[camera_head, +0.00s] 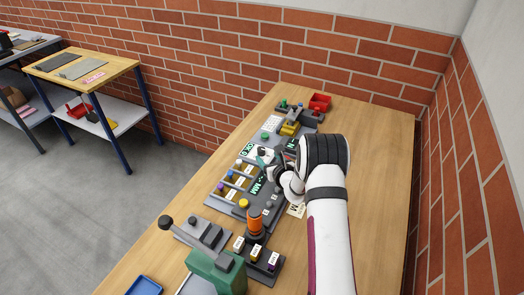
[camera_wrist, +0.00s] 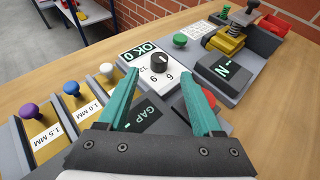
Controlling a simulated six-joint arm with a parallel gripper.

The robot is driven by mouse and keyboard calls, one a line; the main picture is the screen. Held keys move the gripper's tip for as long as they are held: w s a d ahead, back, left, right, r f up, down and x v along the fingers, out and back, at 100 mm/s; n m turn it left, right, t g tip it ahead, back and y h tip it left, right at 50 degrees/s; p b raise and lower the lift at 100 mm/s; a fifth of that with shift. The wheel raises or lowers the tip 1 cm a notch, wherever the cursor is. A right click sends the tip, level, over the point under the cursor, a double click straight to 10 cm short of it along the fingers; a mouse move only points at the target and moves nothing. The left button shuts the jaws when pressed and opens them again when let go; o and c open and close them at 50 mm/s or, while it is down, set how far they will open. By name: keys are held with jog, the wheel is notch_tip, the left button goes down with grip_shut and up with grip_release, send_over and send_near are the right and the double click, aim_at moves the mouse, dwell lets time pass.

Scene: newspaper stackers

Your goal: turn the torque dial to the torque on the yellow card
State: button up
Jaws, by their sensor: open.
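In the head view the dial (camera_head: 262,152) is small beside my gripper. A pale cream card (camera_head: 296,210) with an M lies partly behind my arm; its full text is hidden.
An "OK 0" display (camera_wrist: 139,50) adjoins the dial. A "GAP" display (camera_wrist: 150,113), a red button (camera_wrist: 208,99) and an "N" display (camera_wrist: 225,69) are close by. Several coloured knobs stand left, including blue (camera_wrist: 72,88). A green machine (camera_head: 215,272) stands nearer.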

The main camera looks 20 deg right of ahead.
aim_at(262, 151)
jog(key=x, duration=0.6)
jog(key=shift+w+f, duration=0.15)
jog(key=shift+w, duration=0.1)
grip_shut()
